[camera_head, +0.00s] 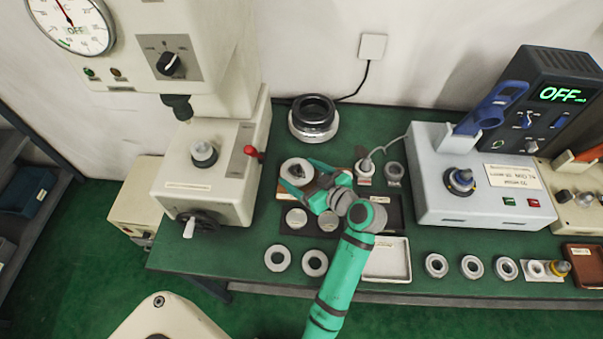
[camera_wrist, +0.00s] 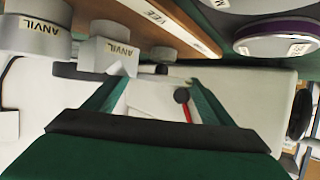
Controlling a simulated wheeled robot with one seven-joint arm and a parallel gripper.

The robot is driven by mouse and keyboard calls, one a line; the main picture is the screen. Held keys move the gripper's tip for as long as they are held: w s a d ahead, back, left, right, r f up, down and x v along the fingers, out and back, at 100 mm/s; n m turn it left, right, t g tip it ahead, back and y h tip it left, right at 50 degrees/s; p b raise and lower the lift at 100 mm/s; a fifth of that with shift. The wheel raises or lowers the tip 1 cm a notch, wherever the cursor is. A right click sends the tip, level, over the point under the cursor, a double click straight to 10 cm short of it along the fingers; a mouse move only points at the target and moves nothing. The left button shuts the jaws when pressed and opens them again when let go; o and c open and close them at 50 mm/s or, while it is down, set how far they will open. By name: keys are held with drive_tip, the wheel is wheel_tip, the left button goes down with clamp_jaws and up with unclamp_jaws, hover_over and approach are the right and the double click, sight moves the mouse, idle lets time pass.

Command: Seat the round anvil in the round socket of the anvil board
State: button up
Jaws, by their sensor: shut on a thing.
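The round anvil (camera_head: 297,170) is a pale grey disc between the teal fingertips of my gripper (camera_head: 298,174) in the head view. My gripper is shut on it. The anvil is over the left part of the tan anvil board (camera_head: 326,181); its height above the board cannot be told. The round socket is hidden. In the wrist view, the fingers (camera_wrist: 155,88) frame a pale area, and the held anvil is not clear there. The board's wooden edge (camera_wrist: 160,28) carries a VEE label.
A dark tray (camera_head: 340,239) with grey round pieces lies in front of the board. The wrist view shows an ANVIL-labelled cylinder (camera_wrist: 36,40) and block (camera_wrist: 106,52). A press (camera_head: 212,180) stands left, a black-and-silver ring stack (camera_head: 313,121) behind, a white tray (camera_head: 388,262) right.

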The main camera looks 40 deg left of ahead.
drive_tip(key=shift+r, duration=0.5)
drive_tip(key=o, duration=1.7)
drive_tip(key=shift+c, duration=0.2)
drive_tip(key=shift+f, duration=0.1)
drive_tip(key=shift+d, duration=0.15)
drive_tip(key=v, duration=1)
drive_tip(key=shift+d, duration=0.3)
